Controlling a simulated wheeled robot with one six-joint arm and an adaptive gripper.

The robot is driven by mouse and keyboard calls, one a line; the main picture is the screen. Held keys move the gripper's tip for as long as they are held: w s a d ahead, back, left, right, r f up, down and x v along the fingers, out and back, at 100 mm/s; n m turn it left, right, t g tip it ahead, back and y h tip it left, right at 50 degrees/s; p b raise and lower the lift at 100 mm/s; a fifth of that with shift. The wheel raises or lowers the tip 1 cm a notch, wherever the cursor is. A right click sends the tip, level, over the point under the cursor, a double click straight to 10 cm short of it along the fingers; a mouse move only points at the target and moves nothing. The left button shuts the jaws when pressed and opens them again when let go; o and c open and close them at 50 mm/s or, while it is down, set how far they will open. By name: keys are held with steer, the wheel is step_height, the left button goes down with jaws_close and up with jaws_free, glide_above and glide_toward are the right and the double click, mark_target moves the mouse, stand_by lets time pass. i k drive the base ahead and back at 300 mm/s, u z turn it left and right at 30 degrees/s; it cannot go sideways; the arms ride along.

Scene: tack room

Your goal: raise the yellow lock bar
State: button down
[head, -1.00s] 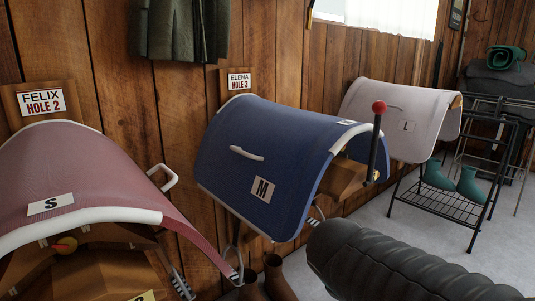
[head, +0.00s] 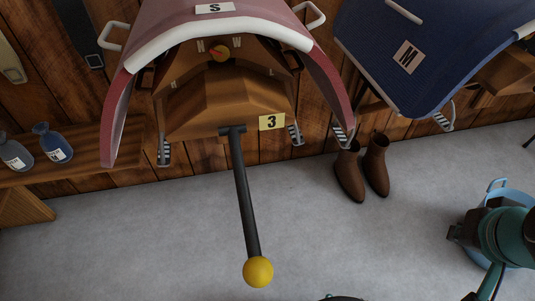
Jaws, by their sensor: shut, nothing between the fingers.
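The yellow lock bar (head: 245,195) is a dark rod with a yellow ball (head: 258,271) at its free end. It runs from a bracket below the wooden rack under the pink saddle pad (head: 185,22), beside a yellow tag marked 3 (head: 271,122). Its ball end is low in the picture, in front of the grey floor; whether it hangs straight down or slopes outward I cannot tell. My gripper (head: 455,232) is at the lower right, well apart from the bar, small and dark in the picture. It appears shut and empty.
A blue saddle pad marked M (head: 407,57) is at the upper right. Brown boots (head: 362,168) stand by the wall. A blue bucket (head: 498,190) is behind my arm. Bottles (head: 53,144) stand on a wooden shelf at left. Floor around the bar is clear.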

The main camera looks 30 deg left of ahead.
mark_target(257, 271)
steer(key=z, duration=1.85)
steer(key=k, duration=1.9)
steer(key=u, duration=1.2)
